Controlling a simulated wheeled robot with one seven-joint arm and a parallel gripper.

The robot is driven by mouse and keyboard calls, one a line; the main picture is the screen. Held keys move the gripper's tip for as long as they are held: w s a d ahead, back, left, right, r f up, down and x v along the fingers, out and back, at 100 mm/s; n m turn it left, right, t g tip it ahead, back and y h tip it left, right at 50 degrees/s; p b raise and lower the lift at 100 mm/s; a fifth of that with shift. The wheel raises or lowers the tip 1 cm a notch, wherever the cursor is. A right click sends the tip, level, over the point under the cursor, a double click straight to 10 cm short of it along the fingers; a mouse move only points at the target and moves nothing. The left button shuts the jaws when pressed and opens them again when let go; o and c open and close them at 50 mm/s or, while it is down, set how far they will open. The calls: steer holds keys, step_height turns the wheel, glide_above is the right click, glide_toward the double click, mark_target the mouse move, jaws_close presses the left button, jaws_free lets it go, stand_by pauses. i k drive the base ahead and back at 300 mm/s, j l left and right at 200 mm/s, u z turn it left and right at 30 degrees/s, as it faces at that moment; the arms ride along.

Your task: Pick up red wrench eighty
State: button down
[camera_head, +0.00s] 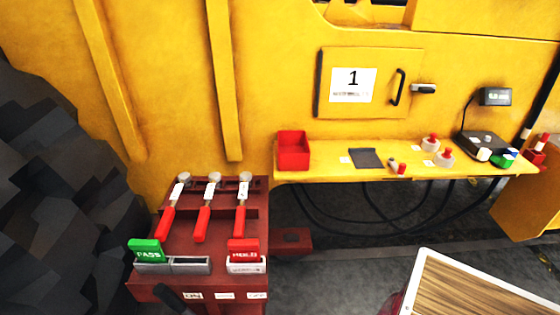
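Three wrenches with red handles and round grey heads lie side by side on a dark red stand at lower left: a left one (166,223), a middle one (202,223) and a right one (240,220). Each has a white tag near its head, too small to read, so I cannot tell which is wrench eighty. Their heads lie toward the yellow wall and their handles toward me. My gripper is not in view.
The stand's front (225,282) holds a green PASS bin (146,250), a red HOLD bin (243,250) and small labels. A yellow shelf (325,172) carries a red box (293,150) and small items. A wood-topped board (470,295) is at lower right; dark rock (60,200) stands left.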

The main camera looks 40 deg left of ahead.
mark_target(215, 177)
steer(key=j+u, duration=0.15)
steer(key=u, duration=2.05)
steer(key=l+z, duration=0.2)
steer(key=z, duration=0.3)
steer(key=l+z, duration=0.15)
steer(key=z, duration=0.3)
steer(key=i+l+z, duration=0.1)
steer(key=z, duration=0.4)
steer(key=i+l+z, duration=0.1)
steer(key=z, duration=0.4)
steer(key=i+l, duration=0.25)
steer(key=i, duration=0.2)
steer(key=j+u, duration=0.1)
steer(key=u, duration=2.7)
